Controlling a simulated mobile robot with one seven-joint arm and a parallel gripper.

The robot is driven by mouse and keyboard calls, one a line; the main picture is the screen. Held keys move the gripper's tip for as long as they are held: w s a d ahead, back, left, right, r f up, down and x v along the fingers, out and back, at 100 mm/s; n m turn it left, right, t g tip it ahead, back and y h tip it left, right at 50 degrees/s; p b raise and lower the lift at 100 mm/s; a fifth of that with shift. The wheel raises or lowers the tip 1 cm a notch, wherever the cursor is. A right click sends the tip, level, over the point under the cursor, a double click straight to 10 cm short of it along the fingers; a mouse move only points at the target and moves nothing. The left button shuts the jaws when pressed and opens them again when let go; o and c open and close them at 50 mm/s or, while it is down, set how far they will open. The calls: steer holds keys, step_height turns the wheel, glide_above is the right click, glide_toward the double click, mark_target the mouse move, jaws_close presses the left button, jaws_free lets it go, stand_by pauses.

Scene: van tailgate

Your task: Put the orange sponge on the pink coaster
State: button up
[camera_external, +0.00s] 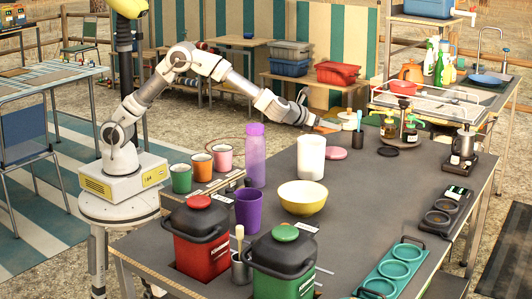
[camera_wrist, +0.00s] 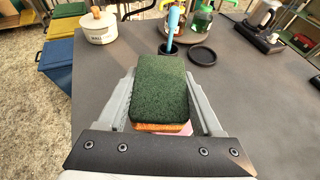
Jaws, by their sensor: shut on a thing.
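The orange sponge with a dark green scouring face (camera_wrist: 163,88) is held between the two grey fingers of my gripper (camera_wrist: 162,98). In the external view my gripper (camera_external: 312,122) is at the far edge of the dark table, and the orange sponge (camera_external: 328,125) shows small at its tip. The pink coaster (camera_external: 336,154) lies flat on the table, right of a white cylinder. In the wrist view a sliver of the pink coaster (camera_wrist: 184,133) shows below the sponge; the sponge and fingers hide the rest. The sponge appears above the table, apart from the coaster.
A white cylinder (camera_external: 311,158) stands left of the coaster. A yellow bowl (camera_external: 302,198) and a purple bottle (camera_external: 255,155) are nearer. A dark holder with a blue-handled brush (camera_external: 358,138), a black disc (camera_external: 388,151) and bottles on a tray stand to the right.

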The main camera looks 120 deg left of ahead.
mark_target(327, 149)
steer(key=shift+f+b, duration=1.1)
steer(key=shift+f, duration=2.1)
steer(key=shift+f, duration=0.3)
steer(key=o, duration=1.3)
steer(key=shift+r, duration=0.15)
steer(key=shift+r, duration=0.1)
steer(key=shift+d+r, duration=0.15)
steer(key=shift+r, duration=0.05)
steer(key=v, duration=0.2)
steer(key=shift+s+d+r+p, duration=0.15)
steer(key=shift+d+p, duration=0.15)
steer(key=shift+d, duration=0.05)
step_height(327, 149, up, 7)
steer(key=p, duration=0.2)
steer(key=shift+p, duration=0.4)
